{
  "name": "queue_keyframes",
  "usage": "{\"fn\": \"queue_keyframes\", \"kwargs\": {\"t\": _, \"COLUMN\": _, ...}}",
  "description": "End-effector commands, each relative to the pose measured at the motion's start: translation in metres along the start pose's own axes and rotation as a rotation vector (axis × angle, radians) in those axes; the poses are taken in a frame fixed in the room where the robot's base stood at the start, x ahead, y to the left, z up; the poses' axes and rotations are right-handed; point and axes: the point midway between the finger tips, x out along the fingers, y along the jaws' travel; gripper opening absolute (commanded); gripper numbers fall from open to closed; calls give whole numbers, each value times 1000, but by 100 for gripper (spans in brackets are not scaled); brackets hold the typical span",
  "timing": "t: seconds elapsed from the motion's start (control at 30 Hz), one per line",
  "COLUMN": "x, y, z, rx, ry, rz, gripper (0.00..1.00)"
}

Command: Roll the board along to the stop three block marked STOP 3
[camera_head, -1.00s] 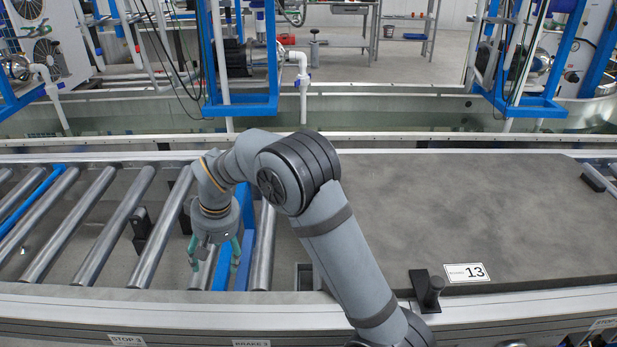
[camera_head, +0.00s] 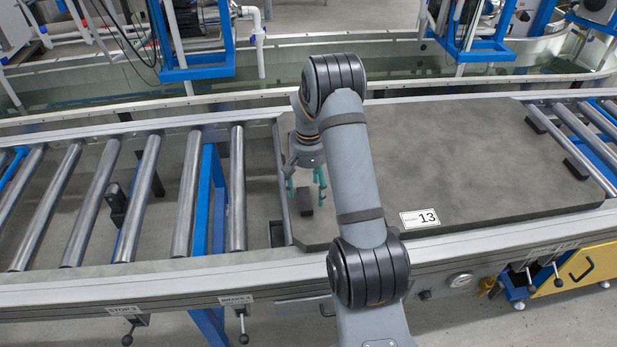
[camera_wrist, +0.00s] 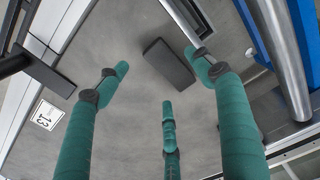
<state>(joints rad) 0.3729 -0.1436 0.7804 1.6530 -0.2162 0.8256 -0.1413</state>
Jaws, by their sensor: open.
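The board (camera_head: 450,160) is a large dark grey slab with a white "13" label, lying on the roller line right of the open rollers. My gripper (camera_head: 306,190) has green fingers, spread open and empty, above the board's left end. A black block (camera_head: 305,202) on that end is close to the fingers; in the wrist view the block (camera_wrist: 168,64) lies between and beyond them, apparently untouched. The STOP 3 label (camera_head: 123,310) is on the front rail at the lower left. A dark block (camera_head: 117,203) stands among the rollers above it; its own marking cannot be read.
Bare rollers (camera_head: 138,200) and a blue crossbar (camera_head: 207,200) lie left of the board. A BRAKE 3 label (camera_head: 236,299) with a lever is on the front rail. Black blocks (camera_head: 575,168) sit at the board's right end. A blue frame (camera_head: 200,65) stands behind.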

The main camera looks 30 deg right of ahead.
Motion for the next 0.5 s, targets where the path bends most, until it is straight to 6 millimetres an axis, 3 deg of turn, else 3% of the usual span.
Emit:
{"fn": "queue_keyframes", "kwargs": {"t": 0.2, "x": 34, "y": 0, "z": 0, "rx": 1, "ry": -2, "rz": 0, "gripper": 68}}
{"fn": "queue_keyframes", "kwargs": {"t": 0.5, "x": 49, "y": 0, "z": -1, "rx": 1, "ry": 2, "rz": -1, "gripper": 68}}
